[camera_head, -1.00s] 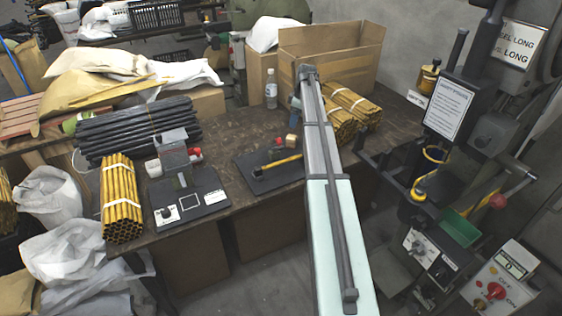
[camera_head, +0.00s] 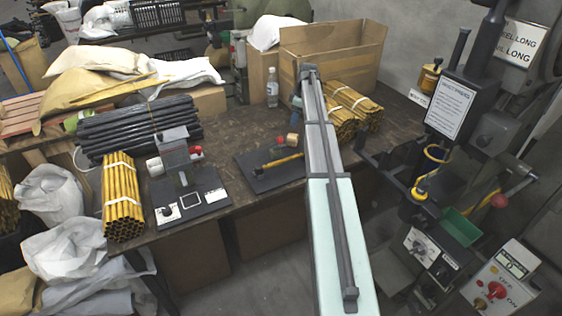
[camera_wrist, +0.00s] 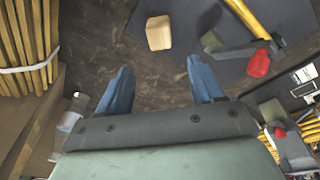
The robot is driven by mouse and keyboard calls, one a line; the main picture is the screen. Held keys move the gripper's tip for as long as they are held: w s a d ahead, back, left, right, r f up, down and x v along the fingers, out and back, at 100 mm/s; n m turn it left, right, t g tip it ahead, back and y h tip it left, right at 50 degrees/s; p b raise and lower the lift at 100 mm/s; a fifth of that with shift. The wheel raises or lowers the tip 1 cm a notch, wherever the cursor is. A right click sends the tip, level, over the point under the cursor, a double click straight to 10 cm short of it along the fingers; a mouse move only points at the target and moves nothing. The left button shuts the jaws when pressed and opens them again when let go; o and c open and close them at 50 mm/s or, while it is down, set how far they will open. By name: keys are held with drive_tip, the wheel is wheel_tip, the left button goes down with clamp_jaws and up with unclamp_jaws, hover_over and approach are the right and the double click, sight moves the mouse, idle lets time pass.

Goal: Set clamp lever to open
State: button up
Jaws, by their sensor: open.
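A dark base plate (camera_head: 250,178) lies on the table left of my arm and carries a clamp with a yellow bar (camera_head: 282,162). In the wrist view the plate (camera_wrist: 190,50) is at the top, with the yellow bar (camera_wrist: 247,18) slanting to a dark joint. A red grip (camera_wrist: 259,64) sits just below that joint, and I take it for the clamp lever's end. My gripper (camera_wrist: 160,85) has two blue fingers, spread apart with nothing between them. It is apart from the red grip, which lies to its right.
A small wooden block (camera_wrist: 159,33) lies ahead of the fingers. A bottle (camera_head: 272,94), a cardboard box (camera_head: 330,55) and yellow tube bundles (camera_head: 352,104) stand behind. Another fixture (camera_head: 190,205) is at left. The press (camera_head: 455,110) stands at right.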

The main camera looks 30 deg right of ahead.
drive_tip(key=shift+n+t, duration=0.3)
drive_tip(key=shift+n, duration=0.1)
drive_tip(key=a+r, duration=0.2)
drive_tip(key=r, duration=0.1)
drive_tip(key=a+r, duration=0.1)
drive_tip(key=r, duration=0.1)
drive_tip(key=w+a+r, duration=0.1)
drive_tip(key=a+r, duration=0.1)
drive_tip(key=r, duration=0.1)
drive_tip(key=shift+a+r, duration=0.3)
drive_tip(key=shift+r, duration=0.05)
drive_tip(key=shift+c, duration=1.3)
drive_tip(key=s+a+r+m+g+y, duration=0.1)
drive_tip(key=s+a+r+m+g, duration=0.15)
drive_tip(key=s+m, duration=0.45)
drive_tip(key=shift+g, duration=0.25)
drive_tip(key=a+f, duration=0.1)
drive_tip(key=f, duration=0.3)
drive_tip(key=a+f, duration=0.1)
drive_tip(key=f, duration=0.8)
drive_tip(key=shift+a+f, duration=0.4)
drive_tip(key=shift+c, duration=0.5)
clamp_jaws()
